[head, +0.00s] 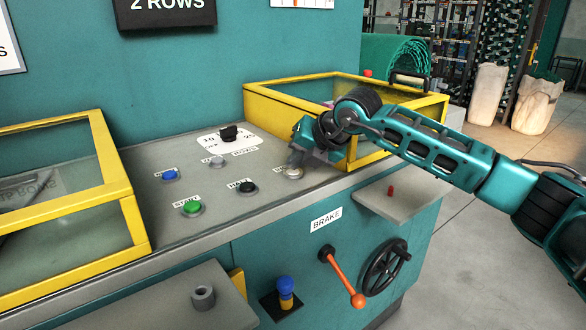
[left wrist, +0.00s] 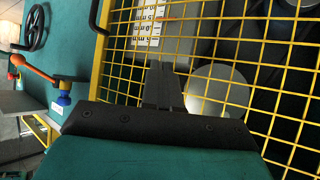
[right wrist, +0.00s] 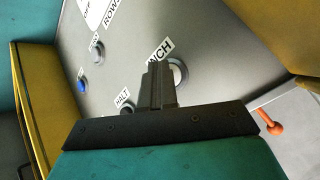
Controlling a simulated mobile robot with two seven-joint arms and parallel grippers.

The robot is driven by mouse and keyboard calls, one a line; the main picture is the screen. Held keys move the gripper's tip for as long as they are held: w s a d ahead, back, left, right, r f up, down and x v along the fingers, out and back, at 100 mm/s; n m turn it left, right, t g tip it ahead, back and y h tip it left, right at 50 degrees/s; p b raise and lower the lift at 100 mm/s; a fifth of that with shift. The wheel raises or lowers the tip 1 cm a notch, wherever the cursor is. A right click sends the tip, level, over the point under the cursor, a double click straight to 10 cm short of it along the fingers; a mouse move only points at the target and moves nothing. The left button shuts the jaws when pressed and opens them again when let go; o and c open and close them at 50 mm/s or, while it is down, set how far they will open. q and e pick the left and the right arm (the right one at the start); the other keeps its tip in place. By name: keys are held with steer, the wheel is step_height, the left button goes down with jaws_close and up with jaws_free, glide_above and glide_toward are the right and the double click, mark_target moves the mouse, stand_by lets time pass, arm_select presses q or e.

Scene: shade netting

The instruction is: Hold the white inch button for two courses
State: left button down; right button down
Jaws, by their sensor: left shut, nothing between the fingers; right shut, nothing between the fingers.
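The white inch button (head: 293,172) is at the right end of the grey sloping panel. In the right wrist view the button (right wrist: 181,74) shows partly behind the fingers, beside a label partly covered by them. My right gripper (head: 294,162) is shut and empty, its tips right at the button; I cannot tell whether they press it or hover just over it. Its shut fingers also show in the right wrist view (right wrist: 158,75). My left gripper (left wrist: 163,85) is shut and empty in front of a yellow mesh guard (left wrist: 236,70); it is outside the head view. A sign (head: 165,8) reads "2 ROWS".
The panel also has a green button (head: 192,207), a black halt button (head: 247,187), a blue button (head: 170,174), a grey button (head: 217,161) and a black knob (head: 228,133). Yellow-framed guards (head: 130,205) flank it. An orange brake lever (head: 343,277) and black handwheel (head: 385,267) are below.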

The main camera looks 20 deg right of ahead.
mark_target(296, 172)
steer(key=shift+r+p, duration=0.5)
steer(key=shift+r, duration=0.4)
step_height(296, 172, up, 5)
steer(key=p, duration=0.2)
steer(key=shift+p, duration=0.4)
steer(key=shift+a, duration=0.1)
stand_by(0.5)
